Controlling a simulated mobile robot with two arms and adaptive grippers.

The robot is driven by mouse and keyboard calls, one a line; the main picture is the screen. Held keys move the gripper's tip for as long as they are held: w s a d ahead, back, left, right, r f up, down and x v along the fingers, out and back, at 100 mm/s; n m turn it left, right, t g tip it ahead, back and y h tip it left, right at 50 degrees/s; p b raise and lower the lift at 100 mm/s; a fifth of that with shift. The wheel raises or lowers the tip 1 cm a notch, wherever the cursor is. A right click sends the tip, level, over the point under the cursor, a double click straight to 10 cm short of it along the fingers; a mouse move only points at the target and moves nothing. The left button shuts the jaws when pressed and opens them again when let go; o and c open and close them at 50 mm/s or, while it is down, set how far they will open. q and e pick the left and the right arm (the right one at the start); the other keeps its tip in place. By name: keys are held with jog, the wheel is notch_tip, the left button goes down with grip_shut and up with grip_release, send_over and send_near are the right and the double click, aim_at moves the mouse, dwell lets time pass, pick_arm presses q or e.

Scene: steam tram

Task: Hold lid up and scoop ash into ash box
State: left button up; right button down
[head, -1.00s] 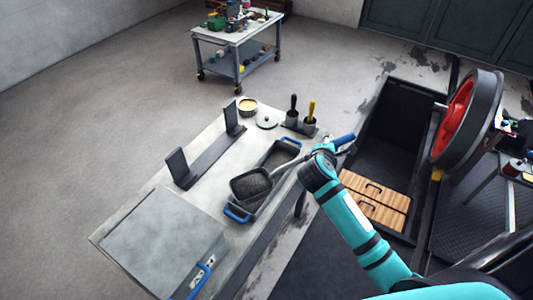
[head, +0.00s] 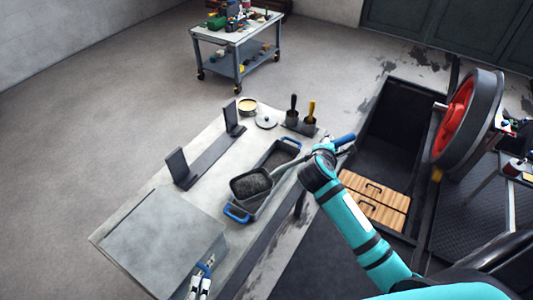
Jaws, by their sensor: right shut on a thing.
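A scoop with a dark grey load of ash (head: 251,184) is over the near end of the ash box (head: 284,146), a dark tray with blue end handles. My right gripper (head: 326,152) is shut on the scoop's blue-ended handle (head: 344,140). Whether the scoop touches the box, I cannot tell. A grey box with a flat lid (head: 160,235) stands at the table's left end, and the lid looks down. My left gripper (head: 203,274) is at the blue handle on its near right side; whether its fingers are closed on it is unclear.
On the table stand a dark rack (head: 207,156) with two uprights, a tin (head: 247,106), a round pot lid (head: 266,121) and two holders with handled tools (head: 300,122). Right of the table are wooden boards (head: 375,201) and a red-faced wheel (head: 457,118).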

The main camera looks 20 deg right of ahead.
pick_arm(q)
grip_shut()
jog(key=shift+r, duration=0.1)
jog(key=shift+r, duration=0.25)
jog(key=w+a+r+n+y, duration=0.1)
jog(key=w+a+r+n, duration=0.15)
jog(key=r, duration=0.45)
jog(key=w+a+r+n+g, duration=0.1)
jog(key=w+a+r, duration=0.15)
jog(key=r, duration=0.55)
jog(key=w+a+r+n+y, duration=0.1)
jog(key=w+r+n, duration=0.15)
jog(key=r, duration=0.45)
jog(key=w+a+r+n, duration=0.1)
jog(key=w+a+r, duration=0.4)
jog(key=w, duration=0.3)
jog(key=shift+w+a+r+n+g, duration=0.2)
jog(key=shift+a+r+n+g, duration=0.1)
jog(key=shift+r+n+g, duration=0.1)
